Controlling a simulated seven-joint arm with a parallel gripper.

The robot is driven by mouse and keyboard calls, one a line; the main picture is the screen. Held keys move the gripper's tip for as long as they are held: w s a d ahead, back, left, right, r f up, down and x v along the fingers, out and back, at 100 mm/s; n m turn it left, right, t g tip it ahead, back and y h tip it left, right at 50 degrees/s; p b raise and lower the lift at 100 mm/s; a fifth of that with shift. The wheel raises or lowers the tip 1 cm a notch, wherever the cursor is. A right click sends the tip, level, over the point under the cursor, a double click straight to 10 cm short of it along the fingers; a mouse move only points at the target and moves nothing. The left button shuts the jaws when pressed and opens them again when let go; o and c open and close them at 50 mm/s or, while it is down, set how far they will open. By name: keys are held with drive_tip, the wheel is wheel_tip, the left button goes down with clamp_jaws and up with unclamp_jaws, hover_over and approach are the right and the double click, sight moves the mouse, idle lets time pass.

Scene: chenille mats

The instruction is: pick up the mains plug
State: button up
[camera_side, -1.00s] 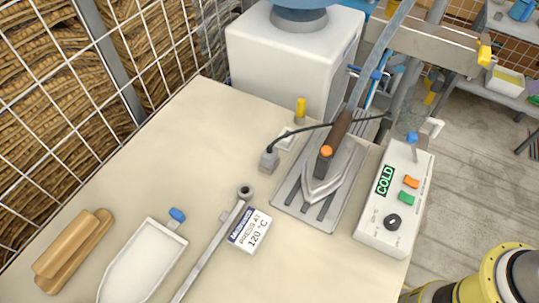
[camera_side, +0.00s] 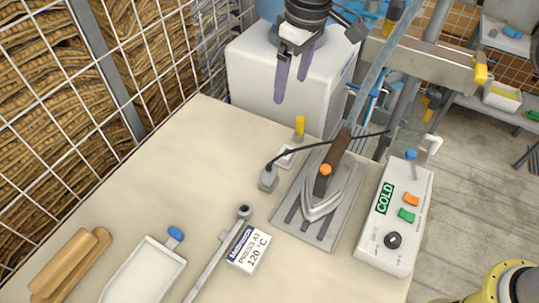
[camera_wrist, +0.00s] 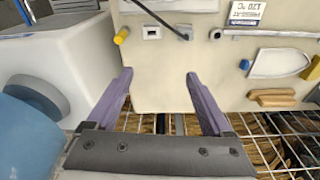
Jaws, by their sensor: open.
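The mains plug (camera_side: 268,179) is a small grey block on the end of a black cord. It rests on the cream table beside the iron's rest plate, just in front of a small white socket plate (camera_side: 286,157). In the wrist view the plug (camera_wrist: 186,36) shows near the top, right of the socket plate (camera_wrist: 151,32). My gripper (camera_side: 291,90) has two purple fingers, apart and empty. It hangs in front of the white tank, above and behind the plug. In the wrist view the open fingers (camera_wrist: 160,73) point toward the table, with the plug beyond them.
The iron (camera_side: 324,200) stands on a grey plate (camera_side: 289,219) right of the plug. A yellow peg (camera_side: 299,125) stands behind the socket. The white tank (camera_side: 262,75) and wire mesh (camera_side: 100,70) bound the table. A control box (camera_side: 397,225) sits right.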

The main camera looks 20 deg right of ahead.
drive_tip(key=n+g, duration=0.1)
hover_over(268, 170)
wheel_tip(268, 170, down, 10)
drive_tip(key=shift+h, duration=0.4)
drive_tip(key=f, duration=0.7)
drive_tip(key=shift+w+a+f, duration=0.15)
drive_tip(key=shift+a+f, duration=0.1)
drive_tip(key=shift+a, duration=0.15)
drive_tip(key=shift+d+f, duration=0.15)
drive_tip(key=shift+f, duration=0.75)
drive_tip(key=shift+d+f, duration=0.2)
drive_tip(key=shift+f, duration=0.75)
drive_tip(key=shift+d+f, duration=0.15)
drive_tip(key=shift+f, duration=0.75)
drive_tip(key=shift+r, duration=0.1)
clamp_jaws()
